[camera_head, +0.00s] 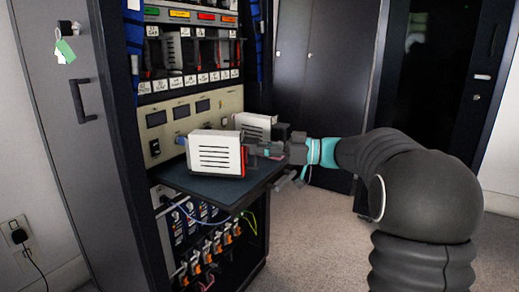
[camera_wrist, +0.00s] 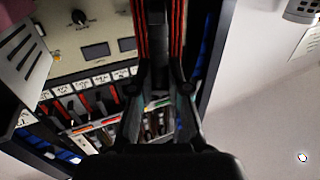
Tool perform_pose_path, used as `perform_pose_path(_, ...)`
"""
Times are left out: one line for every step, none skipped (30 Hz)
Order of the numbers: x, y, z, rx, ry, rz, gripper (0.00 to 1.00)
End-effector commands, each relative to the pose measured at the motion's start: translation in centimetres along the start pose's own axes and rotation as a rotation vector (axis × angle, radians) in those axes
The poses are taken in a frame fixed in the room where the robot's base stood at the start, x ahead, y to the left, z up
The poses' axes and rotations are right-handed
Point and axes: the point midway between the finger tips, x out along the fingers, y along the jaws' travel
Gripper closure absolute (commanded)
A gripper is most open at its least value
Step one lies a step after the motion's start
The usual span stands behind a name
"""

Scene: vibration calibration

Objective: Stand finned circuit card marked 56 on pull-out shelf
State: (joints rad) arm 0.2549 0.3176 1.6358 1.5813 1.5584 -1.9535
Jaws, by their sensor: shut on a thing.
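A white finned card (camera_head: 214,153) with dark slots and a red edge is upright at the front of the dark pull-out shelf (camera_head: 205,188). My gripper (camera_head: 258,150) reaches in from the right and is shut on its red-edged side. In the wrist view the held card (camera_wrist: 162,30) shows edge-on, black with red borders, between my fingers (camera_wrist: 160,80). Whether its bottom edge touches the shelf I cannot tell. The mark 56 is not readable.
A second white card (camera_head: 254,124) stands close behind the held one; its slotted face shows in the wrist view (camera_wrist: 25,52). The rack's beige panel (camera_head: 190,118) rises behind the shelf. Cables and orange-tipped connectors (camera_head: 212,247) lie below. The shelf's front right is bare.

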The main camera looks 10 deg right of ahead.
Motion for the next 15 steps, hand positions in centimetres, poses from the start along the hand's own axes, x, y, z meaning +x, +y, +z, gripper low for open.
perform_pose_path(0.01, -0.01, 0.08, -0.001, 0.001, 0.0, 1.0)
perform_pose_path(0.01, -0.01, 0.11, -0.001, 0.001, 0.0, 1.0)
perform_pose_path(0.02, -0.02, 0.16, -0.001, 0.001, 0.0, 1.0)
perform_pose_path(0.02, -0.02, 0.2, -0.001, 0.001, 0.0, 1.0)
perform_pose_path(0.02, -0.02, 0.23, -0.001, 0.001, 0.0, 1.0)
perform_pose_path(0.02, -0.02, 0.28, -0.001, 0.001, 0.0, 1.0)
perform_pose_path(0.02, -0.02, 0.31, -0.001, 0.001, 0.0, 1.0)
perform_pose_path(0.02, -0.02, 0.35, -0.001, 0.001, 0.0, 1.0)
perform_pose_path(0.02, -0.02, 0.4, -0.001, 0.001, 0.0, 1.0)
perform_pose_path(0.02, -0.02, 0.43, -0.001, 0.001, 0.0, 1.0)
perform_pose_path(0.02, -0.02, 0.47, -0.001, 0.001, 0.0, 1.0)
perform_pose_path(0.02, -0.02, 0.52, -0.001, 0.001, 0.0, 1.0)
perform_pose_path(0.02, -0.02, 0.55, -0.001, 0.001, 0.0, 1.0)
perform_pose_path(0.01, -0.02, 0.59, -0.001, 0.001, 0.0, 1.0)
perform_pose_path(0.01, -0.02, 0.63, -0.001, 0.001, 0.0, 1.0)
